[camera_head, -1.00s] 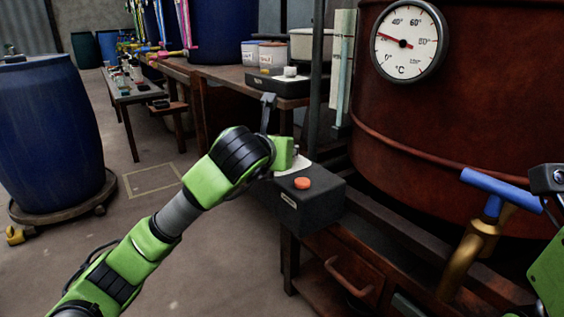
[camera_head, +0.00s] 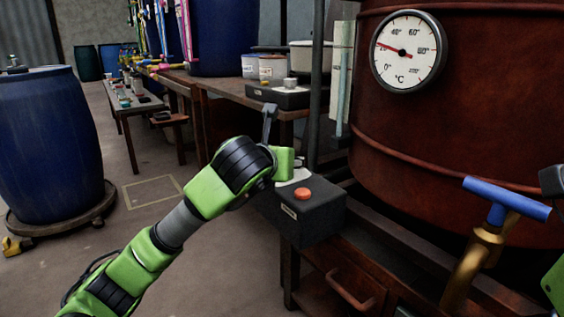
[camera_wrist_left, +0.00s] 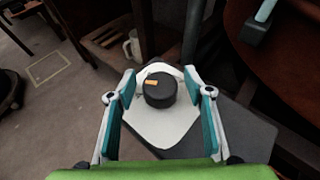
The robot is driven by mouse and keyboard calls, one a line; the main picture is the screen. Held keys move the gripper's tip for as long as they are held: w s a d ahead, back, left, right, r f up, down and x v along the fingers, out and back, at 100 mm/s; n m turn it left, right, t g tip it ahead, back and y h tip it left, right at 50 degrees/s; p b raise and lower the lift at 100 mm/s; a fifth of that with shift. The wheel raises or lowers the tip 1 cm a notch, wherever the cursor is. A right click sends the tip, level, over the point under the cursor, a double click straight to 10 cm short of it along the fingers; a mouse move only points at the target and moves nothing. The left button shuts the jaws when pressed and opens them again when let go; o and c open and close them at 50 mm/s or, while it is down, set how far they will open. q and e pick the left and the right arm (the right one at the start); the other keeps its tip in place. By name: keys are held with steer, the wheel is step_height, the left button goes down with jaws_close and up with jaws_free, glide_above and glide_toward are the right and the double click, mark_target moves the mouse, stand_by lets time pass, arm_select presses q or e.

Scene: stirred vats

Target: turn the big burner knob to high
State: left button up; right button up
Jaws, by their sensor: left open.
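The black round knob (camera_wrist_left: 160,90) with an orange mark sits on a pale plate (camera_wrist_left: 160,128) in the left wrist view. My left gripper (camera_wrist_left: 160,74) is open, one finger on each side of the knob, with gaps visible between the fingers and the knob. In the head view the knob is hidden by my left gripper, but a bit of the pale plate (camera_head: 296,178) shows beside the dark box (camera_head: 318,215). My right gripper is out of view; only a bit of that arm shows at the right edge.
A blue barrel (camera_head: 45,145) stands left. A black device (camera_head: 282,97) with a silver knob is behind.

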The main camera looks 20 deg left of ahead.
arm_select(q)
steer(key=shift+r, duration=0.1)
steer(key=v, duration=1.2)
